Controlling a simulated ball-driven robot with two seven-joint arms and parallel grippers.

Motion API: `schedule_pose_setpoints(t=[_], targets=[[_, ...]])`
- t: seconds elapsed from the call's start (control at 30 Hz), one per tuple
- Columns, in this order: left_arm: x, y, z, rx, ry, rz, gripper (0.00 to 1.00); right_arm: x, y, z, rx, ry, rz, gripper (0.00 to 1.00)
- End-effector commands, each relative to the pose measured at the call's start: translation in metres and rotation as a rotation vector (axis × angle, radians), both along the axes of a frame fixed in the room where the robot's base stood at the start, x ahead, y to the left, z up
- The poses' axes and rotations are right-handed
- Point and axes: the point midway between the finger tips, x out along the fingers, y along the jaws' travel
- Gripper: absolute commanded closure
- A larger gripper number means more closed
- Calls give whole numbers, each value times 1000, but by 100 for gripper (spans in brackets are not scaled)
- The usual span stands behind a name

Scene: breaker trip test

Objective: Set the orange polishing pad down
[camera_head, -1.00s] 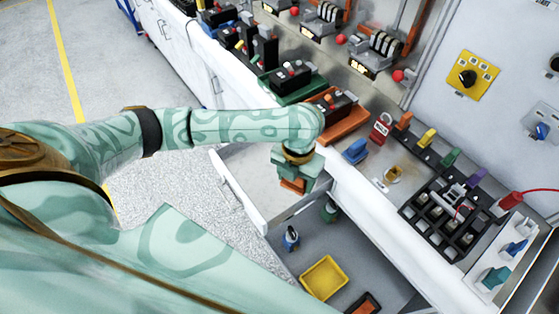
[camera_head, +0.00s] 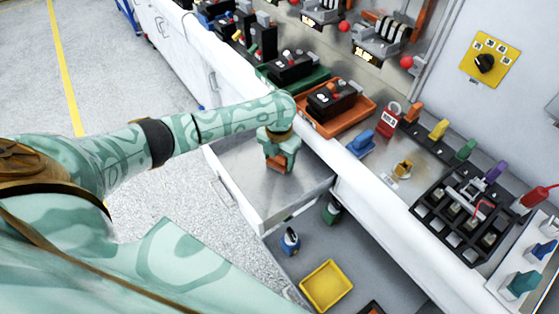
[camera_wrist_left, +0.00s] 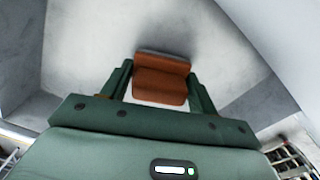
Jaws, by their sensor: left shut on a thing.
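The orange polishing pad (camera_head: 276,163) is a small orange-brown block with a grey layer along one edge. It also shows in the left wrist view (camera_wrist_left: 161,82), between the fingertips. My left gripper (camera_head: 281,158) is shut on it and points down inside the open metal drawer (camera_head: 240,168). The pad is over the bare drawer floor, and I cannot tell whether it touches it. My right gripper is not in view.
The drawer is otherwise empty where I see it. Below it, another open drawer holds a yellow tray (camera_head: 327,286), a blue bottle (camera_head: 290,241) and a green bottle (camera_head: 331,212). The white bench edge (camera_head: 345,178) runs alongside, with an orange tray (camera_head: 362,115) above.

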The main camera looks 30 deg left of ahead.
Motion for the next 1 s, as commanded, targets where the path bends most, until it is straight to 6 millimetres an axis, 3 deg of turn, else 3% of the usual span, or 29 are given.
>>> schedule_pose_setpoints(t=[0.03, 0.4, 0.43, 0.5, 0.8, 1.0], targets=[[0, 0, -7, 1, 0, 1, 59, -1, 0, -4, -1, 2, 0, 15], [0, 0, -9, 1, -1, 0, 59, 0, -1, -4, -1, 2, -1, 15], [0, 0, -9, 1, -1, 0, 32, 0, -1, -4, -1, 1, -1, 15], [0, 0, -8, 1, -1, 0, 19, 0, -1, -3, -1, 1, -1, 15], [0, 0, -5, 1, -2, 0, 19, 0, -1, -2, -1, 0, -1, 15], [1, 1, 30, 2, -5, 0, 19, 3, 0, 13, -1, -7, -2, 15]])
